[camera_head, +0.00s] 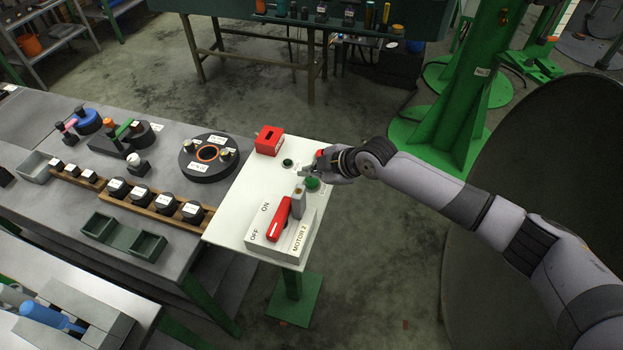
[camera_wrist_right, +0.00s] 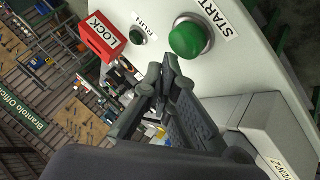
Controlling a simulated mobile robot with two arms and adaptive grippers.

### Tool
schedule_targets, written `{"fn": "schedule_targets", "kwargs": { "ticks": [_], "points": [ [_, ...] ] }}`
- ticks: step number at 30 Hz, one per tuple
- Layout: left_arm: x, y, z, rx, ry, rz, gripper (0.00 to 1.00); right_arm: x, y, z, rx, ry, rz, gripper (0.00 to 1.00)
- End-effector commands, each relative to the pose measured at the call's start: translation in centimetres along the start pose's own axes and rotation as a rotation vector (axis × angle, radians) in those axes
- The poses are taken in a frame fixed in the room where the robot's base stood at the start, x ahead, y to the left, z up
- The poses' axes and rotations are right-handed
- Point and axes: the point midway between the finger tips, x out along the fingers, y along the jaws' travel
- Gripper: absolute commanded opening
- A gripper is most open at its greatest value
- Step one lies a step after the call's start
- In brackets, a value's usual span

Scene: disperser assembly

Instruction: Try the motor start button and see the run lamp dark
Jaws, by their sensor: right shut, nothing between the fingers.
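The green start button (camera_head: 312,183) sits on the white control panel (camera_head: 248,190); it also shows in the right wrist view (camera_wrist_right: 188,40) beside the START label. The run lamp (camera_head: 288,162) is a small dark green dome by the RUN label (camera_wrist_right: 143,22); it looks unlit in both views, also in the right wrist view (camera_wrist_right: 138,36). My right gripper (camera_head: 304,172) is over the panel close to the button. In the right wrist view its fingertips (camera_wrist_right: 164,82) are together and empty, below the button in the picture, with a visible gap. My left gripper is not in view.
A red LOCK box (camera_head: 269,139) stands at the panel's far edge. A grey MOTOR 2 switch box (camera_head: 290,243) with a red handle (camera_head: 279,218) and a grey upright piece (camera_head: 298,203) stands at the near end. A workbench (camera_head: 222,135) with parts adjoins on the left.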

Motion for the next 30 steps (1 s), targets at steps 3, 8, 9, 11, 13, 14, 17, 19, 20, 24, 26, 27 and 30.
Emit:
{"fn": "schedule_targets", "kwargs": {
  "ticks": [3,8,9,11,13,14,17,19,20,24,26,27,30],
  "points": [
    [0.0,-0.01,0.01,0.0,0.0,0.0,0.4,0.0,0.01,0.01,0.0,0.0,0.0,0.0],
    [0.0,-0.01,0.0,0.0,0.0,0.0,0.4,0.0,0.01,0.01,0.0,0.0,0.0,0.0],
    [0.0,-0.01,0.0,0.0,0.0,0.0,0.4,0.0,0.0,0.01,0.0,0.0,0.0,0.0],
    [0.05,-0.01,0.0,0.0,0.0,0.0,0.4,0.03,-0.03,0.04,0.0,0.0,0.0,0.0],
    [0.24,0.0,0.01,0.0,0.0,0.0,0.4,0.17,-0.13,0.14,0.0,0.0,0.0,0.0],
    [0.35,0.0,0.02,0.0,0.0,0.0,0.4,0.25,-0.2,0.19,0.0,0.0,0.0,0.0],
    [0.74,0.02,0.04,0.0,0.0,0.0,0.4,0.54,-0.42,0.4,0.0,0.0,0.0,0.0],
    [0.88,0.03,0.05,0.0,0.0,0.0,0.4,0.65,-0.49,0.47,0.0,0.0,0.0,0.0],
    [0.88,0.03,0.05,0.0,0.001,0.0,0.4,0.65,-0.49,0.47,0.0,0.0,0.0,0.0],
    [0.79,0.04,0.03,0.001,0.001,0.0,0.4,0.58,-0.44,0.42,0.0,0.0,0.0,0.0],
    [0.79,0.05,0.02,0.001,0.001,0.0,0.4,0.58,-0.43,0.42,0.0,0.0,0.0,0.0],
    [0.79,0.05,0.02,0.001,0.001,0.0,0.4,0.58,-0.43,0.42,0.0,0.0,0.0,0.0],
    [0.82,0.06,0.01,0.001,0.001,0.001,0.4,0.6,-0.45,0.43,0.0,0.0,0.0,0.0]
  ]
}}
